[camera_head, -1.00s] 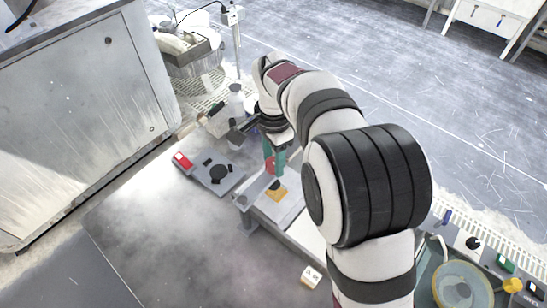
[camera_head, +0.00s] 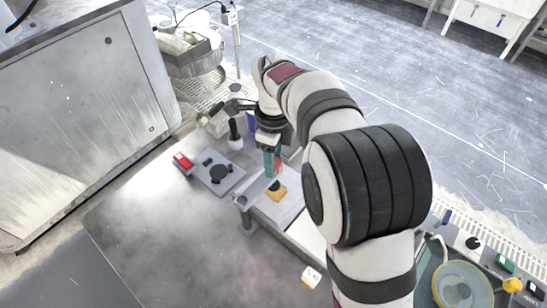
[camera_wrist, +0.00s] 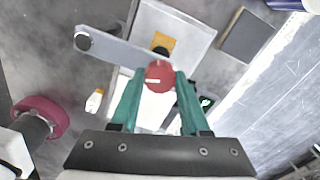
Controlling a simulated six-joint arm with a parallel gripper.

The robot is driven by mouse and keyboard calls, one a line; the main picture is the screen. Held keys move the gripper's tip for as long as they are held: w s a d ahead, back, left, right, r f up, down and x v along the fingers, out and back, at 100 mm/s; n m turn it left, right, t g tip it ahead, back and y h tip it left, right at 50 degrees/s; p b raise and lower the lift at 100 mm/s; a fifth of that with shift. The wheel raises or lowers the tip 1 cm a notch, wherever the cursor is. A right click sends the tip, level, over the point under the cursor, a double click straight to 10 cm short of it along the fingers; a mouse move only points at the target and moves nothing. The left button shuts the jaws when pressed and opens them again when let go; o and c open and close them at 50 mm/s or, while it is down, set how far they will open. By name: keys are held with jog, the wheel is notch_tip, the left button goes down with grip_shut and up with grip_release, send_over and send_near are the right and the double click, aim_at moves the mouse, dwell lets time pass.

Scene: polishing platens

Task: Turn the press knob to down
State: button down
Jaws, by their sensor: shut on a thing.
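The red round press knob (camera_wrist: 159,76) sits between the teal fingertips in the wrist view. My gripper (camera_wrist: 158,88) is shut on it, one finger on each side. In the head view my gripper (camera_head: 272,162) points down over the press, and the knob is mostly hidden by the fingers. A grey press arm (camera_wrist: 115,48) runs from a round pivot to the knob. Which setting the knob points to cannot be read.
An orange block (camera_head: 277,194) with a black top lies on the pale platform below the arm. A grey plate with black parts (camera_head: 228,182) and a red box (camera_head: 183,160) stand to the left. A small white block (camera_head: 311,277) lies in front. The left foreground table is clear.

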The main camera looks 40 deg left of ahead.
jog(key=m, duration=0.5)
jog(key=shift+m, duration=0.3)
jog(key=m, duration=0.4)
jog(key=shift+m, duration=0.7)
jog(key=shift+c, duration=1.9)
grip_release()
notch_tip(320, 180, up, 16)
jog(key=shift+f, duration=0.1)
